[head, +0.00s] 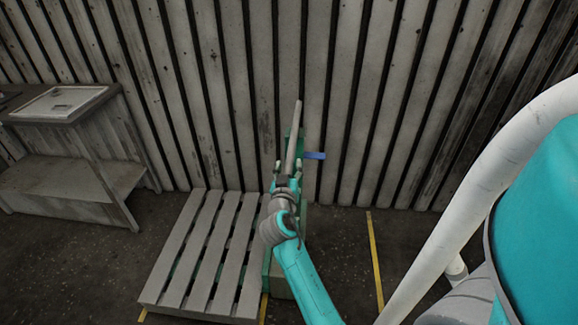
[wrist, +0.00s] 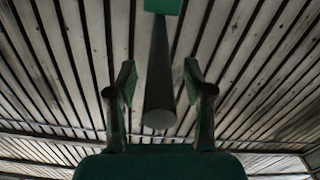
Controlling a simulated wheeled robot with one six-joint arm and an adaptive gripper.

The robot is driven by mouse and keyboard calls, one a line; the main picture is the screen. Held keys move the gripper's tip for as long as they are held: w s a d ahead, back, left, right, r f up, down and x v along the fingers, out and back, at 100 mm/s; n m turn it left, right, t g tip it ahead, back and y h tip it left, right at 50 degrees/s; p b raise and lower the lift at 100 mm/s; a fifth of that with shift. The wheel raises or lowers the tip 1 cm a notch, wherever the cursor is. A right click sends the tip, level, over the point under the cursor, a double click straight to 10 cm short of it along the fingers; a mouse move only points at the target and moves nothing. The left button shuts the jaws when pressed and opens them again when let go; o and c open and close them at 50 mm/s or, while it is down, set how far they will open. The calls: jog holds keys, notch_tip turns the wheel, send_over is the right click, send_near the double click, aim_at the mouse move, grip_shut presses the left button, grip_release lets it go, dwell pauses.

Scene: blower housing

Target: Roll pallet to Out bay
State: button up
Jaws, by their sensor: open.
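A grey slatted pallet (head: 205,250) lies on the dark floor left of my arm in the head view. A green upright body (head: 291,245) stands against its right side, partly hidden behind my arm. A grey round bar (head: 297,130) rises in front of the wall above it; the wrist view shows the bar's round end (wrist: 160,115). My gripper (head: 290,170) is open, with one finger on each side of the bar; it also shows in the wrist view (wrist: 160,80). Gaps show between the bar and both fingers there. No bay label is readable.
A workbench (head: 75,150) with a pale tray (head: 60,102) stands at the left. A slatted wall (head: 230,90) closes the back. A blue piece (head: 314,155) sticks out right of the gripper. A yellow floor line (head: 375,260) runs across bare floor at the right.

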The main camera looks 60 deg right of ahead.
jog(key=shift+w+d, duration=0.15)
jog(key=shift+d, duration=0.3)
grip_shut()
